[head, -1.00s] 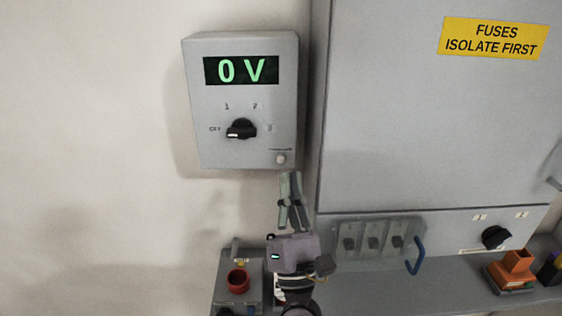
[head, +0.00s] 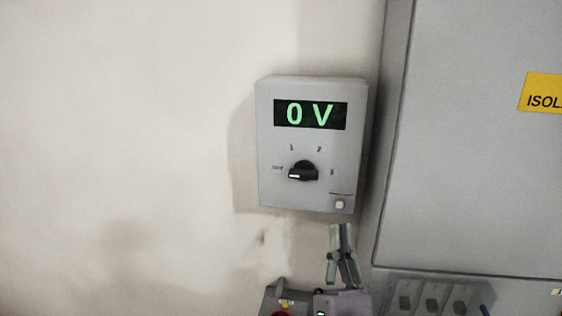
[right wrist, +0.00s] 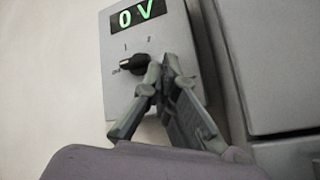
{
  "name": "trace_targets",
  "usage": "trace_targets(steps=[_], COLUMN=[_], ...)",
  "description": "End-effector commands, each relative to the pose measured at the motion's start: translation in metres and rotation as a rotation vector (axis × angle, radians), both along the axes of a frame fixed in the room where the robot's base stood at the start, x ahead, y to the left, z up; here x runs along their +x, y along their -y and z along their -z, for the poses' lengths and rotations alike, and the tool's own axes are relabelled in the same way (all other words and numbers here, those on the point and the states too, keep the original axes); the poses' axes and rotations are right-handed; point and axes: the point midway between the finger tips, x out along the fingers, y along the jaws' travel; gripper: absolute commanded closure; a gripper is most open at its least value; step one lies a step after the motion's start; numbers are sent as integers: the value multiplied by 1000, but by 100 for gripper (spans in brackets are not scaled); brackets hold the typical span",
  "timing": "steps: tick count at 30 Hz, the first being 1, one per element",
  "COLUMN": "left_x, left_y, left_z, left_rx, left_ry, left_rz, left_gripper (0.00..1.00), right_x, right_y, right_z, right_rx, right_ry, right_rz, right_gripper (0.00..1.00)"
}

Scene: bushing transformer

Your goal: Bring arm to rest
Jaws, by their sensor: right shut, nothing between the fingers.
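My right gripper (head: 341,228) is in the lower middle of the head view, just below the voltage box. Its fingers are together and hold nothing. In the right wrist view the right gripper (right wrist: 170,62) points up at the box, its tips overlapping the box front beside the dial. The grey voltage box (head: 270,191) hangs on the wall and reads 0 V in green. Its black dial (head: 303,171) has its white mark toward OFF; the dial also shows in the right wrist view (right wrist: 131,65). A small pale button (head: 340,204) sits at the box's lower right. My left gripper is not in view.
A large grey cabinet (head: 470,190) with a yellow label (head: 542,93) stands close on the right. Fuse holders (head: 432,298) show at the bottom right. A small grey box (head: 270,300) with a red part is below. The wall on the left is clear.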

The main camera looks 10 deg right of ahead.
Motion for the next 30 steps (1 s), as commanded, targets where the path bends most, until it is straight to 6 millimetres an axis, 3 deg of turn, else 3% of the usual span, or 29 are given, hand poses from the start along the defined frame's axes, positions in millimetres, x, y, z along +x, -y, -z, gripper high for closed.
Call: trace_targets(steps=[5, 9, 13, 17, 21, 27, 28, 30], left_x=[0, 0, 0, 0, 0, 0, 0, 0], left_y=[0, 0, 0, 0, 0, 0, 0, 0], left_z=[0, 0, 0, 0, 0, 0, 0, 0], left_rx=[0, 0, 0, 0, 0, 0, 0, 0], left_ry=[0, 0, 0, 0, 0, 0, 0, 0], left_rz=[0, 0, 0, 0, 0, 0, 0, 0], left_gripper=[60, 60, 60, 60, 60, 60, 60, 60], right_x=[-8, -17, -30, -53, -92, -148, -156, -175], right_y=[-47, -82, -93, -80, -45, 7, 14, 30], right_z=[24, 72, 135, 206, 274, 327, 332, 342], right_rx=[-543, -1123, -1670, -2212, -2707, -3097, 3054, 2939], right_ry=[-70, -85, -53, 35, 197, 451, -477, -528], right_rz=[135, 258, 323, 298, 135, -209, 257, 366], right_gripper=[100, 100, 100, 100, 100, 100, 100, 100])
